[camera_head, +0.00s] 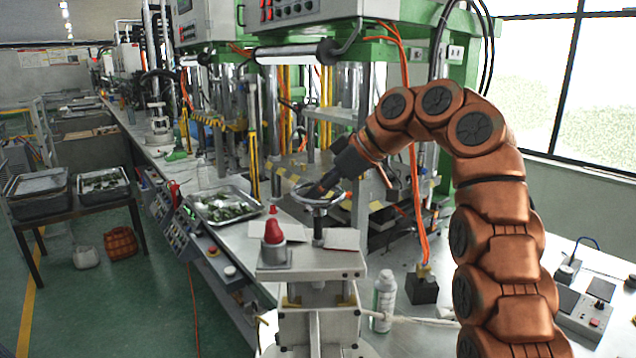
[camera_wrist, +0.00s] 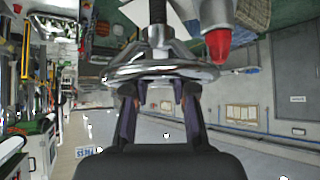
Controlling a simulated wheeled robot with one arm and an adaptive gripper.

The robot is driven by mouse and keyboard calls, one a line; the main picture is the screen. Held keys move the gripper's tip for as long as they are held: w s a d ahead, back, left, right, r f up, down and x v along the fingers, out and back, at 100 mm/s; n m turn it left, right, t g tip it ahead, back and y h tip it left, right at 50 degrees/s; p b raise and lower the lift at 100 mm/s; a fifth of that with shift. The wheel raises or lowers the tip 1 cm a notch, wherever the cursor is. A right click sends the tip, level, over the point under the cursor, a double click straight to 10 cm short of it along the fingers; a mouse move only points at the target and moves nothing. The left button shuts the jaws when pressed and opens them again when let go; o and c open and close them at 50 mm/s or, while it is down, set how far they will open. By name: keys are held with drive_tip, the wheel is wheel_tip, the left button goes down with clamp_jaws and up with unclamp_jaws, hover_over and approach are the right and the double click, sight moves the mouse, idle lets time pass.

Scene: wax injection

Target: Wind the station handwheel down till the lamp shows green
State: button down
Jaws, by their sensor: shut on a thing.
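The chrome handwheel (camera_head: 303,197) sits on a vertical screw above the small grey station (camera_head: 312,262). My gripper (camera_head: 318,190) reaches it from the upper right and is shut on its rim. In the wrist view the handwheel (camera_wrist: 150,72) spans the space just beyond my gripper (camera_wrist: 158,90), whose two fingers meet the near rim. The lamp (camera_head: 273,231) is a red dome on a grey base, left of the wheel's screw. It also shows red in the wrist view (camera_wrist: 218,46), right of the wheel. I cannot tell how the fingertips grip under the rim.
A metal tray (camera_head: 252,206) of green parts lies on the bench to the left of the wheel. A white spray bottle (camera_head: 384,298) stands right of the station. Green presses with cables rise close behind. A black block (camera_head: 422,287) stands further right.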

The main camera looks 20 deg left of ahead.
idle(0.5)
drive_tip(key=c, duration=1.2)
unclamp_jaws()
drive_tip(key=shift+f+b, duration=0.15)
drive_tip(key=shift+b, duration=0.15)
drive_tip(key=shift+f+m+t+b, duration=0.1)
drive_tip(key=shift+m+t+b, duration=0.3)
drive_tip(key=shift+b, duration=0.4)
drive_tip(key=m+t+b, duration=0.2)
drive_tip(key=b, duration=0.1)
drive_tip(key=shift+m+b, duration=0.35)
drive_tip(key=shift+m, duration=0.05)
drive_tip(key=shift+r+m+t+h+b, duration=0.2)
drive_tip(key=shift+m+t+h+b, duration=0.1)
drive_tip(key=shift+m+t+b, duration=0.5)
drive_tip(key=shift+m+t, duration=0.4)
drive_tip(key=shift+m, duration=0.4)
